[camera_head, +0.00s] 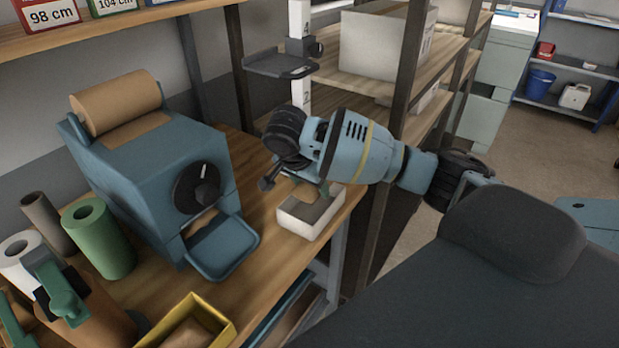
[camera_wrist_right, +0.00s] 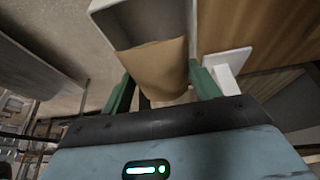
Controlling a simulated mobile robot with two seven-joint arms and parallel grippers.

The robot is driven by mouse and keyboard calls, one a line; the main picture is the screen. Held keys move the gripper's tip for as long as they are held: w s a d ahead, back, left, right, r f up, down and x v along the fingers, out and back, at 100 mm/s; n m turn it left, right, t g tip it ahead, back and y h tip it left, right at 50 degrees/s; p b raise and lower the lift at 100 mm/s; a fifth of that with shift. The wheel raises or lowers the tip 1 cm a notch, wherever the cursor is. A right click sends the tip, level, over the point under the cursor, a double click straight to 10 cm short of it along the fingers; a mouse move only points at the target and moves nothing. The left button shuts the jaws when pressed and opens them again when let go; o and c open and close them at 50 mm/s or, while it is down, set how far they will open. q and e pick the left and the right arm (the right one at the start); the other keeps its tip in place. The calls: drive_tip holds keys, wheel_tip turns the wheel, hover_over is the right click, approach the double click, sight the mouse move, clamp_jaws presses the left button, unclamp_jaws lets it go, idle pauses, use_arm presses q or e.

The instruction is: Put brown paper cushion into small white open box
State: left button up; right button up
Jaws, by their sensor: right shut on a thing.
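The small white open box (camera_head: 297,222) stands on the wooden table near its right edge. My right gripper (camera_head: 305,190) is over the box, pointing down, with its green fingers close to the opening. In the right wrist view, the brown paper cushion (camera_wrist_right: 155,68) is between the green fingers of my right gripper (camera_wrist_right: 162,88), which is shut on it. The cushion overlaps the opening of the white box (camera_wrist_right: 183,14) there; how deep it sits is unclear. In the head view the cushion is mostly hidden by the gripper.
A blue paper machine (camera_head: 140,165) with a brown roll and front tray (camera_head: 225,248) stands left of the box. A post with a dark shelf (camera_head: 280,64) rises behind. A yellow box (camera_head: 222,328) and green roll (camera_head: 100,240) are nearer. A shelf upright (camera_head: 385,180) stands right.

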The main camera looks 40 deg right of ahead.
drive_tip(key=shift+f, duration=0.8)
drive_tip(key=shift+f, duration=0.1)
drive_tip(key=o, duration=1)
wheel_tip(320, 180, up, 13)
idle(0.9)
idle(0.5)
